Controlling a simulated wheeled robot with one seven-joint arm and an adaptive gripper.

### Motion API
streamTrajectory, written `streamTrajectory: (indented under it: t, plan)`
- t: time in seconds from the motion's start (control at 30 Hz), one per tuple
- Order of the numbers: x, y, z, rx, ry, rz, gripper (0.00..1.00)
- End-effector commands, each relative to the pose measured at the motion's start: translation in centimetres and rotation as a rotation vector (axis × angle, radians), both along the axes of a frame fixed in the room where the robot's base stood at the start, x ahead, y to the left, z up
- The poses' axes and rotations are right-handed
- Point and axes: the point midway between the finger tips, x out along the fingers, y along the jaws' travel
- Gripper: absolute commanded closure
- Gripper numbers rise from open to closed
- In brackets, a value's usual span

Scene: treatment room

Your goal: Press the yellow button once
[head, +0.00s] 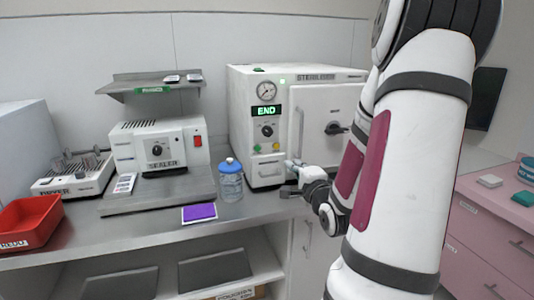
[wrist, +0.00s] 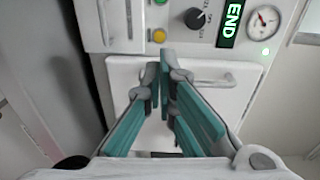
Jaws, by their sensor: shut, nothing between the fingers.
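The steriliser (head: 242,100) is a white box with a control panel left of its door. The yellow button (head: 276,147) sits low on that panel, below a black knob, and also shows in the wrist view (wrist: 159,35). A green button (head: 257,149) is beside it, partly cut off at the wrist view's top edge. My gripper (head: 290,163) is in front of the steriliser's lower part, below and slightly right of the yellow button. In the wrist view my gripper (wrist: 165,55) has its fingers shut and empty, with the tips close to the button in the picture. Contact is not visible.
The steriliser door (head: 325,110) has a protruding handle (head: 301,132) right of the panel. A blue-capped bottle (head: 231,183) stands on the counter (head: 180,228) to the left. A sealer (head: 160,148), dryer (head: 75,175) and red bin (head: 30,222) are farther left.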

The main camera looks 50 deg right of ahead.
Motion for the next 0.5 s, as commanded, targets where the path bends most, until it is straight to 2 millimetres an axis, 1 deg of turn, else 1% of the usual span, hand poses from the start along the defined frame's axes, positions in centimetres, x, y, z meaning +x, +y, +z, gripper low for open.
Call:
streamTrajectory:
  t: [0.13,0.4,0.5]
  plan:
    - [-0.39,-0.34,0.03,0.013,-0.031,-0.008,1.00]
    - [-0.35,-0.33,0.08,0.012,-0.031,-0.007,1.00]
    - [-0.05,-0.51,0.06,0.011,-0.031,-0.006,1.00]
